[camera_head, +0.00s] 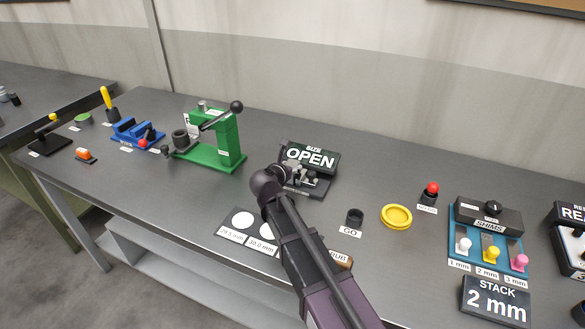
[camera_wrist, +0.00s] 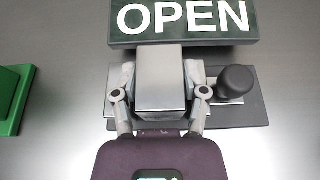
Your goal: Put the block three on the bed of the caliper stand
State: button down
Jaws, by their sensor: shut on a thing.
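My gripper (camera_wrist: 160,92) is shut on a plain grey metal block (camera_wrist: 160,65), with one finger on each side of it. No number shows on the block, so I cannot tell from its face that it is block three. The caliper stand (camera_wrist: 245,108) is below and around the block, with a dark base, a black knob (camera_wrist: 236,81) at right and a sign reading OPEN (camera_wrist: 183,18) behind. In the head view my gripper (camera_head: 288,178) is at the stand (camera_head: 318,185), and my arm hides much of the block. I cannot tell whether the block touches the bed.
A green press (camera_head: 225,150) and a blue fixture (camera_head: 135,132) stand to the left. A card with white circles (camera_head: 243,220) lies in front. A black GO cup (camera_head: 355,217), a yellow dish (camera_head: 396,216), a red-topped button (camera_head: 431,190) and a shims rack (camera_head: 487,222) are to the right.

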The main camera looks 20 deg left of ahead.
jog(key=shift+f, duration=0.15)
jog(key=shift+c, duration=0.6)
grip_release()
jog(key=shift+r, duration=0.2)
jog(key=shift+s+r, duration=0.15)
jog(key=shift+s, duration=0.1)
jog(key=p+v, duration=0.4)
jog(key=v, duration=0.7)
jog(key=shift+s+p, duration=0.2)
jog(key=shift+p, duration=0.15)
